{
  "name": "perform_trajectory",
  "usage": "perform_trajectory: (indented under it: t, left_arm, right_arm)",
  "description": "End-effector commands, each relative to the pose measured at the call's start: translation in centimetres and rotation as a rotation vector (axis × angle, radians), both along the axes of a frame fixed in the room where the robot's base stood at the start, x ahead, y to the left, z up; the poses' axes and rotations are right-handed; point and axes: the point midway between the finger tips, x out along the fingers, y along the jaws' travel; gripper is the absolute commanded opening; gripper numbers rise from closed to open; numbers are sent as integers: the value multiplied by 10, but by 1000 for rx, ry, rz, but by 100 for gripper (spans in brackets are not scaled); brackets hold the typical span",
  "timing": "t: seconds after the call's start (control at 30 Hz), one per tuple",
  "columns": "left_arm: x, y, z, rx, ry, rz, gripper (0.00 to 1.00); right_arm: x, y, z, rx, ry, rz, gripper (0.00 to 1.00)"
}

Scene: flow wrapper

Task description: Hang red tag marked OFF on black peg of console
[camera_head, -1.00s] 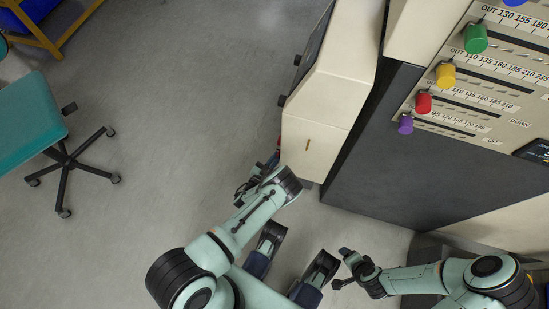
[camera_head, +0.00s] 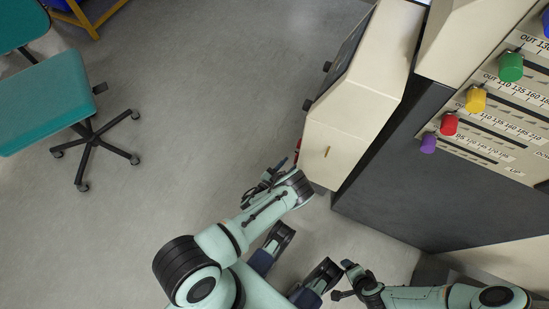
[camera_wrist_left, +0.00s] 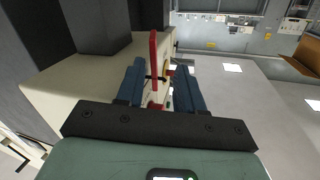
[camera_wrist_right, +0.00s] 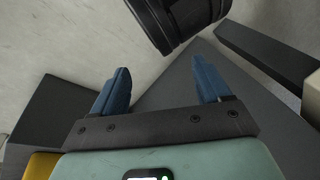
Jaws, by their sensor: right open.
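The red tag (camera_wrist_left: 153,60) shows nearly edge-on in the left wrist view, between the blue fingers of my left gripper (camera_wrist_left: 160,68). A gap shows on both sides of the tag, so the fingers look partly open around it. In the head view my left gripper (camera_head: 270,183) is beside the beige console's (camera_head: 343,134) lower left side, where a small bit of red shows. The OFF marking cannot be read. A small dark piece crosses the tag; I cannot tell whether it is the black peg. My right gripper (camera_wrist_right: 160,88) is open and empty.
A dark grey cabinet side (camera_head: 400,190) and a panel with coloured knobs (camera_head: 475,100) stand at right. A teal chair (camera_head: 45,105) stands at left. The floor (camera_head: 200,110) between chair and console is clear.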

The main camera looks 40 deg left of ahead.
Motion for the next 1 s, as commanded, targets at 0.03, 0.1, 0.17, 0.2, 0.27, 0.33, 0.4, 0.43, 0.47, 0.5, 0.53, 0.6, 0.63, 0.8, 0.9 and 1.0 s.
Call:
perform_trajectory:
  t: [0.03, 0.1, 0.17, 0.2, 0.27, 0.33, 0.4, 0.43, 0.47, 0.5, 0.53, 0.6, 0.63, 0.8, 0.9, 1.0]
  left_arm:
    - [-14, 1, 2, 1, 6, 2, 37]
    - [-32, 2, 3, 1, 6, 3, 37]
    - [-47, 1, 4, 1, 6, 2, 37]
    - [-54, 1, 6, 2, 4, 1, 37]
    - [-58, 0, 8, 3, 3, -3, 37]
    - [-65, 0, 8, 3, 3, -3, 37]
    - [-72, 0, 8, 1, 2, -3, 37]
    - [-75, 0, 8, 1, 2, -4, 37]
    - [-78, 0, 8, 1, 2, -4, 37]
    - [-83, 0, 8, 3, 3, -4, 37]
    - [-86, 0, 8, 2, 3, -4, 37]
    - [-91, 1, 7, 2, 2, -3, 37]
    - [-94, 1, 7, 3, 2, -3, 37]
    - [-100, 1, 6, 1, 0, -1, 37]
    - [-101, 1, 6, 1, -1, 0, 37]
    - [-101, 1, 5, 1, -1, 0, 37]
  right_arm:
    - [-6, 3, 7, 8, 14, 7, 77]
    - [-13, 7, 12, 17, 33, 15, 77]
    - [-18, 9, 16, 23, 46, 20, 77]
    - [-22, 12, 21, 29, 57, 24, 77]
    - [-36, 18, 31, 46, 92, 39, 77]
    - [-49, 24, 42, 63, 127, 54, 77]
    - [-60, 30, 52, 77, 158, 66, 77]
    - [-65, 32, 55, 84, 172, 73, 77]
    - [-70, 34, 59, 90, 186, 78, 77]
    - [-73, 35, 62, 92, 194, 80, 77]
    - [-74, 35, 65, 94, 198, 82, 77]
    - [-78, 36, 69, 98, 210, 85, 77]
    - [-79, 37, 71, 100, 215, 86, 77]
    - [-85, 38, 75, 105, 231, 91, 77]
    - [-85, 38, 74, 106, 233, 92, 77]
    - [-85, 38, 74, 106, 233, 92, 77]
